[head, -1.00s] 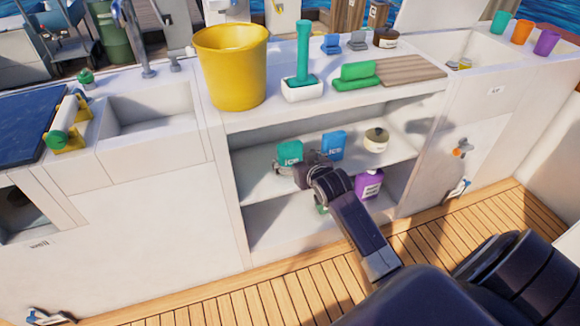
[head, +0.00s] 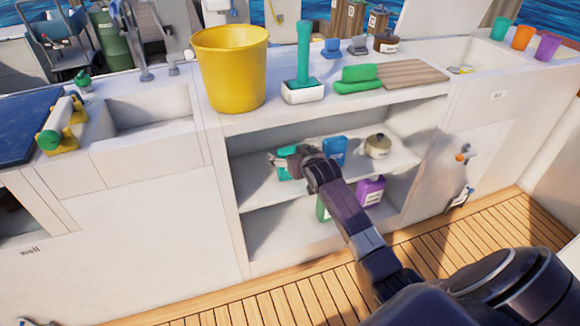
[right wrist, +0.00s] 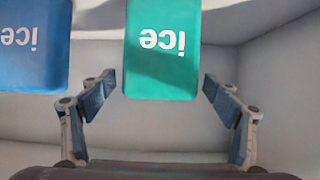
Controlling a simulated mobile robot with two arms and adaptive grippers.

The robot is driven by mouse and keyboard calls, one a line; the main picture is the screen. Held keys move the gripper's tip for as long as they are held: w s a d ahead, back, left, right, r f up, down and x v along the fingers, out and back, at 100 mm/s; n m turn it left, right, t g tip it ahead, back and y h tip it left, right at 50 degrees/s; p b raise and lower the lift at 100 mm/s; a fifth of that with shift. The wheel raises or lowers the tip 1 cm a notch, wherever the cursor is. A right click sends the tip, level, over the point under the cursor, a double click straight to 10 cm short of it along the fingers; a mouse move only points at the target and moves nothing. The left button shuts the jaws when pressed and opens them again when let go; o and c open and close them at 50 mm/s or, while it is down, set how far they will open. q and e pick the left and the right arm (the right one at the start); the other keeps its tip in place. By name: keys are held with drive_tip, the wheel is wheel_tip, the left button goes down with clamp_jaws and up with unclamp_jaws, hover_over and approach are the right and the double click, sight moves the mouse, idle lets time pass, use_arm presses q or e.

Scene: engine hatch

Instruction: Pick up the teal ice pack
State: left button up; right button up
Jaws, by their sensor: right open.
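The teal ice pack (head: 286,172) stands on the upper shelf of the open cabinet, mostly hidden behind my right gripper (head: 278,162) in the head view. In the right wrist view the teal ice pack (right wrist: 162,50) shows upside down with "ice" on it. My right gripper (right wrist: 160,95) is open, one finger on each side of the pack's near end, with a gap on both sides. The fingers do not touch it. My left gripper is not in view.
A blue ice pack (head: 334,151) stands close to the right of the teal one, and a round beige jar (head: 377,146) is further right. The lower shelf holds a purple bottle (head: 370,191) and a green bottle (head: 323,208). A yellow bucket (head: 231,68) stands on the counter above.

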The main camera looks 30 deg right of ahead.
drive_tip(key=shift+c, duration=0.4)
drive_tip(key=c, duration=1.5)
drive_tip(key=shift+c, duration=0.2)
drive_tip(key=shift+r, duration=0.2)
